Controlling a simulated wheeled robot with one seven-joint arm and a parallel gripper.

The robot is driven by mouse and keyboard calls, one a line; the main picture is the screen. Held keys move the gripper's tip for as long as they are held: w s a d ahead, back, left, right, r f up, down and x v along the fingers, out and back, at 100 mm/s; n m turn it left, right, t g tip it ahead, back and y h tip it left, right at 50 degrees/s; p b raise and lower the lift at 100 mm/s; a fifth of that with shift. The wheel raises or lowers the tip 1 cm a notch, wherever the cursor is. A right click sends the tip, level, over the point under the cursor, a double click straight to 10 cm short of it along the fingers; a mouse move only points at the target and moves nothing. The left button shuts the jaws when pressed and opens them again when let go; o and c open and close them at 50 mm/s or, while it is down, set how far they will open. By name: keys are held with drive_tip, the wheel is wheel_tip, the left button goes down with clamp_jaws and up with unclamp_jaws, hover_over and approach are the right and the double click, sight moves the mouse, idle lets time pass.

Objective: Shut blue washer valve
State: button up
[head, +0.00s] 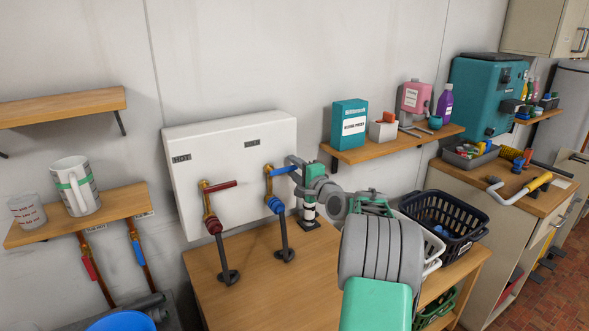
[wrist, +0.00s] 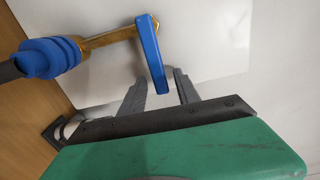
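The blue washer valve has a blue lever (head: 281,170) on a brass body (head: 268,187), mounted on the white wall box, with a blue-collared hose below. In the head view the lever points right, roughly level. The wrist view shows the blue lever (wrist: 151,58) running from the brass arm (wrist: 105,38) to my fingers. My gripper (wrist: 159,76) is open, with the lever's free end between its two grey fingers and a gap visible on both sides. In the head view my gripper (head: 297,166) is at the lever's right end; its fingers are partly hidden.
A red valve lever (head: 221,186) on the box's HOT side also points right. The wooden counter (head: 255,290) below is mostly bare. A shelf (head: 400,140) with bottles and a teal box is right of the box. A dark basket (head: 445,220) stands at right.

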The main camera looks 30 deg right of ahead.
drive_tip(key=s+b, duration=0.2)
drive_tip(key=s, duration=0.5)
drive_tip(key=shift+s+a, duration=0.15)
drive_tip(key=shift+s, duration=0.25)
drive_tip(key=w+a+f+n+g+y, duration=0.1)
drive_tip(key=a+f+n+g, duration=0.15)
drive_tip(key=a, duration=0.45)
drive_tip(key=a+f+n+g+y, duration=0.1)
drive_tip(key=a+n, duration=0.2)
drive_tip(key=a, duration=0.3)
drive_tip(key=s+a+f+n+g, duration=0.2)
drive_tip(key=s+a+f+n, duration=0.1)
drive_tip(key=a, duration=0.4)
drive_tip(key=s+a+f+n+g, duration=0.2)
drive_tip(key=s+a+n+g, duration=0.1)
drive_tip(key=a, duration=0.3)
drive_tip(key=s+a+f+n+g, duration=0.3)
drive_tip(key=s+f, duration=0.1)
drive_tip(key=s, duration=0.6)
drive_tip(key=s+a+f+n+g+h, duration=0.1)
drive_tip(key=s+a+f+n+g, duration=0.2)
drive_tip(key=s, duration=0.8)
drive_tip(key=shift+s+a+f+n, duration=0.15)
drive_tip(key=shift+a+f+n, duration=0.2)
drive_tip(key=shift+a+n, duration=0.4)
